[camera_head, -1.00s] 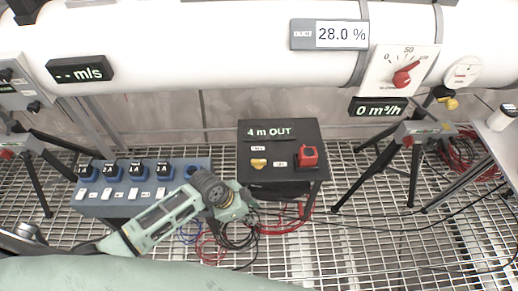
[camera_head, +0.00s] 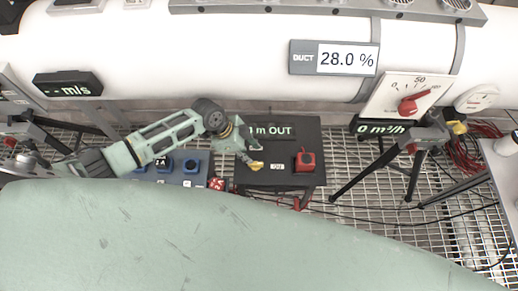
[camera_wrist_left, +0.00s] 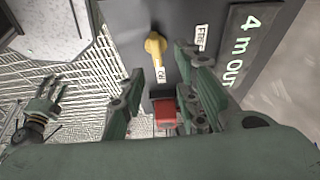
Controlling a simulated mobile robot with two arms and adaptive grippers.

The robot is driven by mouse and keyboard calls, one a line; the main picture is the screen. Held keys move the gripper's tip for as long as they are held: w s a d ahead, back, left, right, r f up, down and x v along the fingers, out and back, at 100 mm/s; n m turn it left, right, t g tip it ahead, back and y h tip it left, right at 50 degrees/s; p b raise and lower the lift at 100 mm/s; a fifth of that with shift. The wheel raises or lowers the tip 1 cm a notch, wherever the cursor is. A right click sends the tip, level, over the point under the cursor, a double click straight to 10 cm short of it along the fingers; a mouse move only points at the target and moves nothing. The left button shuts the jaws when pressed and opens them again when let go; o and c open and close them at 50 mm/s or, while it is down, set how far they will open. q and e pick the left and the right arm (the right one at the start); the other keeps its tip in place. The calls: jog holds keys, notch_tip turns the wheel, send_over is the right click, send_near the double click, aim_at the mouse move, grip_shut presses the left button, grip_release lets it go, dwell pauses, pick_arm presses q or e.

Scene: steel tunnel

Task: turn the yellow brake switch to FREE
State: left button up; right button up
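The yellow brake switch (camera_head: 256,165) sits on the left of a dark control box (camera_head: 283,174). In the left wrist view the switch (camera_wrist_left: 155,45) has its lever pointing down toward an ON label (camera_wrist_left: 162,75). A FREE label (camera_wrist_left: 200,38) lies to its right. My left gripper (camera_head: 250,156) is right at the switch in the head view.
A red switch (camera_head: 305,160) sits on the same box, right of the yellow one. A sign reading 4 m OUT (camera_wrist_left: 245,40) runs along the box. A blue switch box (camera_head: 190,168) stands to the left, partly behind my arm. Tripod legs (camera_head: 372,165) stand to the right.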

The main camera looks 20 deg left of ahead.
aim_at(257, 163)
pick_arm(q)
jog(key=x, duration=0.7)
jog(key=shift+s+d+f, duration=0.15)
jog(key=shift+s+d, duration=0.05)
jog(key=shift+c, duration=0.5)
grip_shut()
